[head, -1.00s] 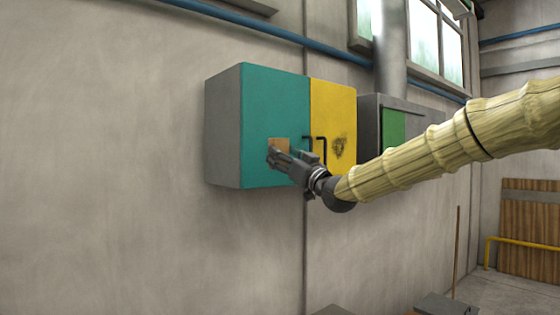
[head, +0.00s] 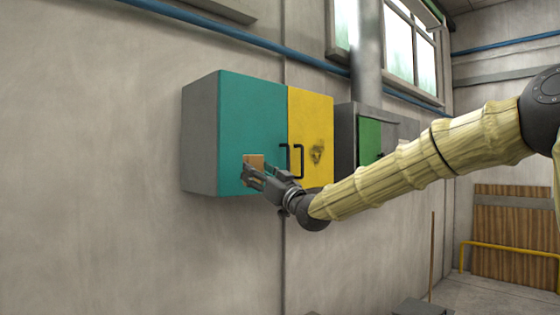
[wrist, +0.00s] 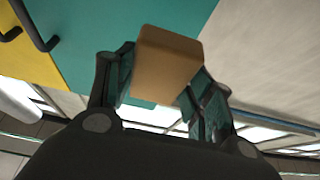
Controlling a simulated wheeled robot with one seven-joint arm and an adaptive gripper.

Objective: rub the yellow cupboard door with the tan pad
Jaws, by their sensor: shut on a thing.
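The yellow cupboard door (head: 308,115) is the right door of a wall cupboard and carries a dark smudge (head: 317,152). It looks shut. My gripper (head: 254,172) is shut on the tan pad (head: 253,162), in front of the lower part of the teal door (head: 250,115), left of the yellow door. In the wrist view the pad (wrist: 165,62) sits between the two fingers (wrist: 158,85), with the teal door behind it. The yellow door (wrist: 25,55) shows at that view's left. I cannot tell whether the pad touches the teal door.
Two black handles (head: 298,160) stick out where the doors meet, between the pad and the smudge. A grey box with a green panel (head: 369,140) hangs to the right. A blue pipe (head: 250,42) runs above. The wall left of the cupboard is bare.

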